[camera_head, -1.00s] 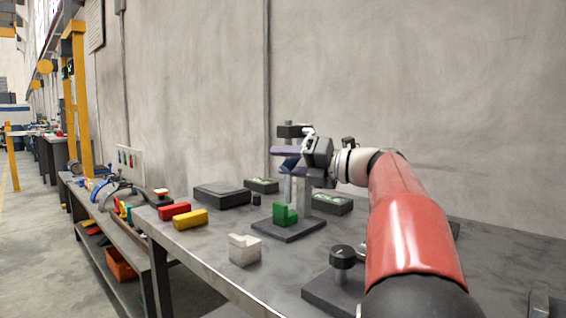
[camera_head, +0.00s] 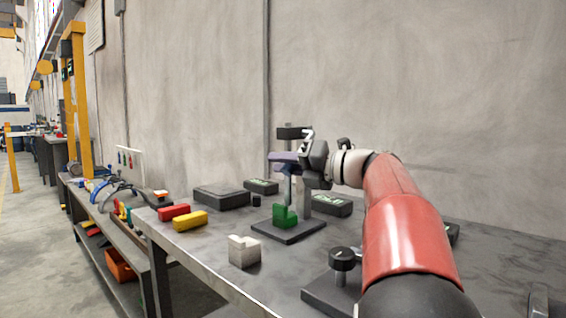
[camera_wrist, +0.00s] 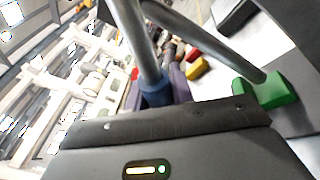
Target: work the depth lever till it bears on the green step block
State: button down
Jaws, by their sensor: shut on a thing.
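The green step block (camera_head: 284,216) stands on the dark base plate (camera_head: 289,232) of an upright stand; it also shows at the right of the wrist view (camera_wrist: 270,92). Above it is a purple head (camera_head: 284,156), with a grey rod (camera_head: 288,190) pointing down at the block. In the wrist view the rod (camera_wrist: 215,50) ends close to the block; I cannot tell whether they touch. My gripper (camera_head: 304,160) is beside the purple head, shut on what looks like the depth lever (camera_wrist: 155,92), a grey bar with a blue collar.
A white step block (camera_head: 244,252) and a black knob on a post (camera_head: 342,258) stand in front. Red (camera_head: 174,212) and yellow (camera_head: 190,220) blocks lie to the left. Dark boxes (camera_head: 222,196) stand behind. The bench edge runs along the front left.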

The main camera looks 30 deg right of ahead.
jog(key=shift+w+d+f+n+p, duration=0.1)
jog(key=shift+d+f+n+p, duration=0.3)
jog(key=shift+n, duration=0.1)
jog(key=c, duration=1.2)
grip_release()
jog(key=v, duration=0.7)
jog(key=shift+s+d, duration=0.2)
jog(key=shift+s, duration=0.15)
jog(key=shift+r, duration=0.15)
